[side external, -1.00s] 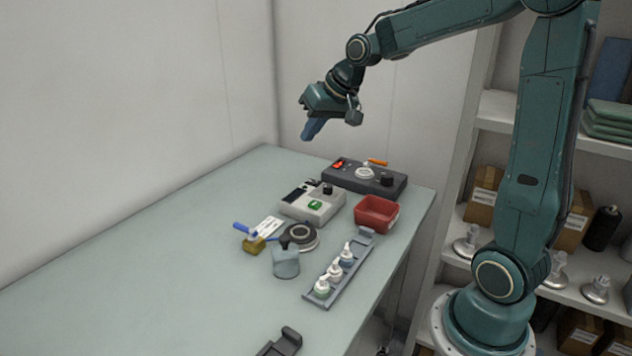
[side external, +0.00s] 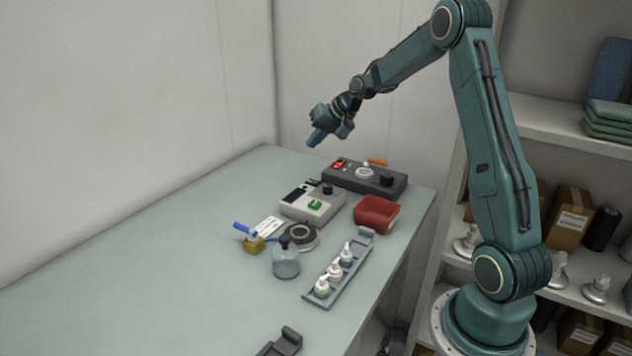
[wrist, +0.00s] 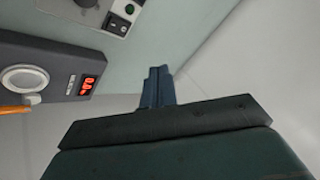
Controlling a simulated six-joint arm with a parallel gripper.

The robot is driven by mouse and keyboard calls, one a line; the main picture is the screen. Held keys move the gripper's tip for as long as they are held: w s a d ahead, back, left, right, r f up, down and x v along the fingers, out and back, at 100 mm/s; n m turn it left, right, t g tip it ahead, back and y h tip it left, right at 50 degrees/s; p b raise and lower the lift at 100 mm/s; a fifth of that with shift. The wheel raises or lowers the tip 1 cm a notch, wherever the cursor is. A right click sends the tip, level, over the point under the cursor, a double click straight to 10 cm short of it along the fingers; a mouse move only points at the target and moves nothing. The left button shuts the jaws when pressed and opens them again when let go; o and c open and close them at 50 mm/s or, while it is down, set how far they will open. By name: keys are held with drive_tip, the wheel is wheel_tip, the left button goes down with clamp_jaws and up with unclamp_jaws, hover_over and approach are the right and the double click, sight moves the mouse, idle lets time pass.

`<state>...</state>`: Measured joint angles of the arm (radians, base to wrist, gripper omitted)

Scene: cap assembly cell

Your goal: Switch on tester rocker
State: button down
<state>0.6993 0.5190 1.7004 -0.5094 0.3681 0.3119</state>
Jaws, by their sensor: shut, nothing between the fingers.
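The tester appears to be the light grey box (side external: 300,211), with a black knob and a green patch on top. In the wrist view its edge (wrist: 65,12) shows at the top left, with a black rocker switch (wrist: 118,24) beside a small round green light. I cannot tell the rocker's position. My gripper (side external: 313,141) is shut and empty, with blue fingers pointing down. It hangs in the air above the back of the table, apart from the boxes. The shut fingertips (wrist: 159,70) show in the wrist view, to the right of and below the rocker.
A dark grey box (side external: 340,182) with a red display and round plate stands behind the tester, an orange-handled tool by it. A red bin (side external: 377,213), a rack (side external: 325,292) of small bottles, a clear bottle (side external: 286,262) and a black disc stand nearer. The table's left is clear.

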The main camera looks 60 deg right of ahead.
drive_tip(key=shift+f, duration=0.3)
approach(310, 181)
drive_tip(key=shift+w+r+x, duration=0.15)
drive_tip(key=shift+x, duration=1)
drive_tip(key=shift+w+r+x, duration=0.1)
drive_tip(key=shift+w+x, duration=0.1)
drive_tip(key=shift+x, duration=0.95)
drive_tip(key=shift+s+f, duration=0.1)
drive_tip(key=shift+f, duration=0.6)
idle(1.6)
drive_tip(key=shift+r, duration=0.15)
drive_tip(key=shift+r, duration=0.55)
idle(0.5)
drive_tip(key=shift+w+r, duration=0.2)
drive_tip(key=shift+r, duration=1.05)
drive_tip(key=shift+w+r, duration=0.2)
drive_tip(key=shift+r, duration=1.05)
drive_tip(key=shift+a+r, duration=0.1)
